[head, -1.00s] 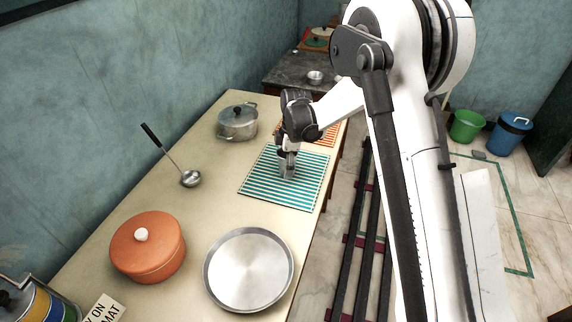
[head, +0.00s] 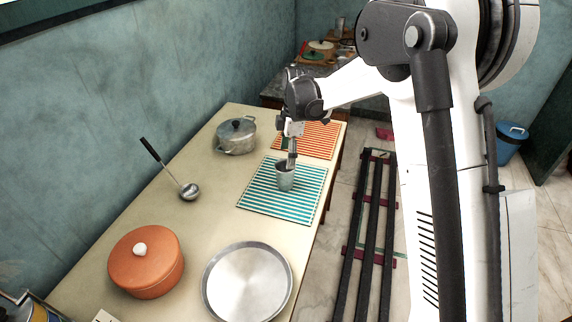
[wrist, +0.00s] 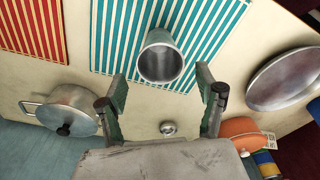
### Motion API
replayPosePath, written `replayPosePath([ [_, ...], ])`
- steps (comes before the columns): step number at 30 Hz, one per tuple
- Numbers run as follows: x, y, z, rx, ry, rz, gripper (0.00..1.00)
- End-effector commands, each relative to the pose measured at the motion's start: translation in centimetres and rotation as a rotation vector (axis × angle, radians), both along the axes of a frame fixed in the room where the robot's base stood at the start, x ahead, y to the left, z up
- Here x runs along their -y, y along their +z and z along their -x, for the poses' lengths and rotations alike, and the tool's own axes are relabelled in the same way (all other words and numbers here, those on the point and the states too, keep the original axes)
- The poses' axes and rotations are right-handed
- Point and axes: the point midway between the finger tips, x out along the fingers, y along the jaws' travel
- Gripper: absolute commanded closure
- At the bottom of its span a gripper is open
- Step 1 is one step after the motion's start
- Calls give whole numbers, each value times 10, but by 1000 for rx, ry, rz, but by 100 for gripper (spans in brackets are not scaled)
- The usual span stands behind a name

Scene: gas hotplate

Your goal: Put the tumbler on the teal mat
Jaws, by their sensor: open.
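The metal tumbler (head: 285,178) stands upright on the teal striped mat (head: 262,204) in the head view. It also shows in the wrist view (wrist: 161,58), over the teal mat (wrist: 110,50), near the mat's edge. My gripper (head: 292,158) is just above and behind the tumbler in the head view. In the wrist view its two fingers (wrist: 162,92) are spread apart, with the tumbler beyond their tips and nothing held between them. Whether a finger touches the rim is hard to tell.
An orange-striped mat (head: 318,141) lies behind the teal one. A lidded grey pot (head: 236,137), a ladle (head: 188,191), an orange lidded pot (head: 146,262) and a round metal pan (head: 247,284) stand around on the table. The table between ladle and pan is bare.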

Motion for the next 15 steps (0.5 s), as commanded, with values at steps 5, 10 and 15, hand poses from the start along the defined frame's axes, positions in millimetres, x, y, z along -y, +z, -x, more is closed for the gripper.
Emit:
replayPosePath([
  [5, 2, 15, 0, 0, 0, 0, 32],
  [10, 2, 18, 0, 0, 0, 0, 32],
  [15, 9, 30, 6, 11, -43, 0, 32],
])
